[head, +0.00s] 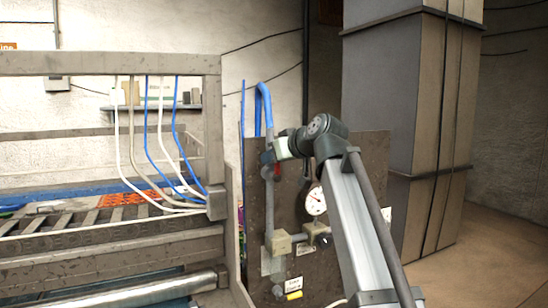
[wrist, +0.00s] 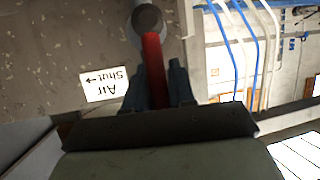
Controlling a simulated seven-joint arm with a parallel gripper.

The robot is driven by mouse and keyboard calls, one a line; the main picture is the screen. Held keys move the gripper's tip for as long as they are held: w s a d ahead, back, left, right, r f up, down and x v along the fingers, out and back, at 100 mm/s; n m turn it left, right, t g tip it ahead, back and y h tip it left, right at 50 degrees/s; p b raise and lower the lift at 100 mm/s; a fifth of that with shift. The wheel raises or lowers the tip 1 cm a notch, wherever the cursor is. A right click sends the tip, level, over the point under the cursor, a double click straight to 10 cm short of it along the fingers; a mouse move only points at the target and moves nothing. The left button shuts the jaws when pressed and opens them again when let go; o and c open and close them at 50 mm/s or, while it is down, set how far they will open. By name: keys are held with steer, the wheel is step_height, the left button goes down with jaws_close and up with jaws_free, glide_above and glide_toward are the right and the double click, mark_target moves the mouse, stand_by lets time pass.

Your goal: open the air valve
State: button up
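The air valve has a red lever handle (wrist: 153,65) that runs from a round grey hub (wrist: 147,18) at the top of the wrist view. In the head view, a little red of the handle (head: 276,153) shows at the upper part of the panel. My gripper (wrist: 157,82) has one dark finger on each side of the handle, close against it, and appears shut on it. In the head view my gripper (head: 281,149) partly hides the valve. A white label (wrist: 104,85) reading "Air Shut" with an arrow appears upside down beside the handle.
The brown panel (head: 345,150) carries grey pipes, a round gauge (head: 316,201) and a yellow handle (head: 294,295) low down. A blue hose (head: 263,95) rises above the valve. The machine frame (head: 213,130) with blue and white hoses stands left. A large duct (head: 400,90) stands behind right.

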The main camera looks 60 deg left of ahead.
steer(key=o, duration=0.3)
steer(key=v, duration=1.3)
steer(key=shift+d+r, duration=0.15)
steer(key=shift+d, duration=0.2)
steer(key=v, duration=0.9)
stand_by(0.6)
